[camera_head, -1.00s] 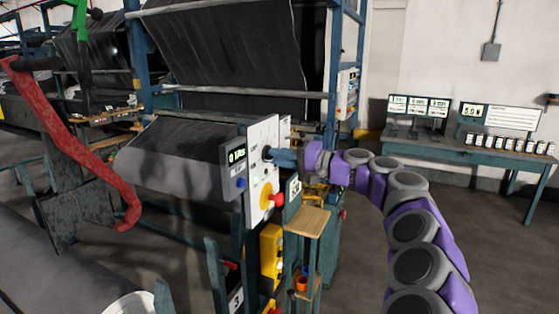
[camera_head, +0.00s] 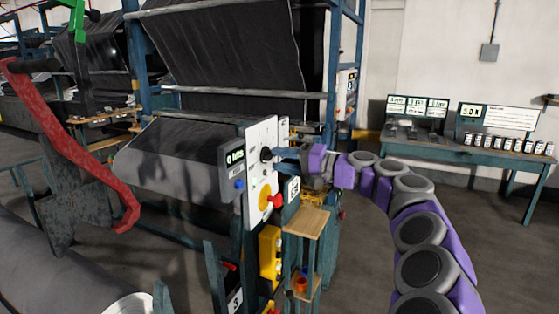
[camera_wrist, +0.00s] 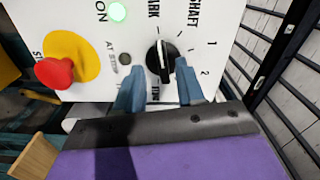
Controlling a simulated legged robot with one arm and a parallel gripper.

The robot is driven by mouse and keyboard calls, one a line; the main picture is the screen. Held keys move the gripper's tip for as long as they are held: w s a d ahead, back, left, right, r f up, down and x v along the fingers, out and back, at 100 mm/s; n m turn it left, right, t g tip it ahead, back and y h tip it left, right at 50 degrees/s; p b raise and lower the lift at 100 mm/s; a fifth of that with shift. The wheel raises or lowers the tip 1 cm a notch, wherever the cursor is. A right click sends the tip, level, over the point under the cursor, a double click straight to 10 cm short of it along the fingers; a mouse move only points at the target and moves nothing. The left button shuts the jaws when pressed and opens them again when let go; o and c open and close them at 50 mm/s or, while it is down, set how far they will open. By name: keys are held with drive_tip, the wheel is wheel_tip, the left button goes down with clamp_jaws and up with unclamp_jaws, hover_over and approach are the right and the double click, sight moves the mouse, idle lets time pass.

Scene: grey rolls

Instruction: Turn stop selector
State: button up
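The selector is a black rotary knob (camera_head: 266,154) with a white pointer mark on the white control panel (camera_head: 262,134). In the wrist view the knob (camera_wrist: 161,62) sits among printed labels, partly cut off or hidden, including "SHAFT" with 1 and 2. My gripper (camera_head: 277,153) is just right of the knob in the head view. In the wrist view my gripper (camera_wrist: 159,70) shows two blue fingers spread apart, one on each side of the knob. They appear slightly back from it, with nothing held.
A red button (camera_wrist: 55,72) on a yellow plate is left of the knob; a green lamp (camera_wrist: 118,11) is lit above. A small display (camera_head: 233,158) stands beside the panel. A wooden shelf (camera_head: 306,221) is below my arm. A bench (camera_head: 470,151) stands at right.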

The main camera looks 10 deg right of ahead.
drive_tip(key=p+v, duration=0.2)
drive_tip(key=v, duration=1.4)
drive_tip(key=shift+d, duration=0.2)
